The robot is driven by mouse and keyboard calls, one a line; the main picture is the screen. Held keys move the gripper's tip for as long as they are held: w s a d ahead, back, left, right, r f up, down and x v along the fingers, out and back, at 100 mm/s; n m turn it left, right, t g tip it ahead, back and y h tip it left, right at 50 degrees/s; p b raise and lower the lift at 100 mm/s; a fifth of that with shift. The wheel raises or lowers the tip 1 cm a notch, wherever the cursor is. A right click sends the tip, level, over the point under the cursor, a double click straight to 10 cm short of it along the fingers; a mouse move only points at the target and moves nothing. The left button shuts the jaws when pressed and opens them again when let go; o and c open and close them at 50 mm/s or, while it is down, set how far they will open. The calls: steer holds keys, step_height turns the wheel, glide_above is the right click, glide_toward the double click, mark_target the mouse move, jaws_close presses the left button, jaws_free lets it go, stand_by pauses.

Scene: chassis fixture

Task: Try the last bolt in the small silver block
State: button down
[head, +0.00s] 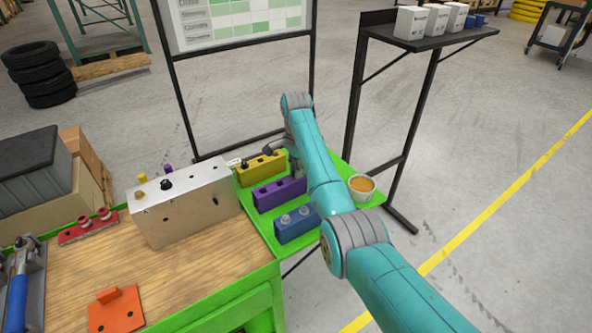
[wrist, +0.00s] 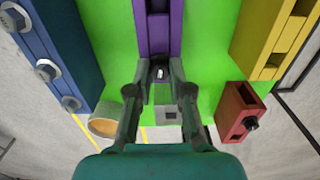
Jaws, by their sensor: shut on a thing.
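My gripper (wrist: 160,72) is shut on a small dark bolt (wrist: 160,73) with a light glint, at the near end of the purple block (wrist: 160,35). Whether the bolt touches that block I cannot tell. A small grey-silver block (wrist: 169,114) with a dark square hole lies below the fingers in the wrist view, partly covered by them. In the head view my arm hides the fingertips, the bolt and this small block. A larger silver block (head: 190,211) stands on the wooden top, with a black bolt (head: 166,184) upright on it.
The green tray (head: 262,225) holds the yellow block (head: 262,168), purple block (head: 279,193), blue block (head: 296,224) with silver bolts, and a bowl (head: 362,187). A red block (wrist: 237,110) with a dark bolt shows right. A black-framed shelf (head: 430,42) stands behind.

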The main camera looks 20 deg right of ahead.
steer(key=shift+r, duration=3.3)
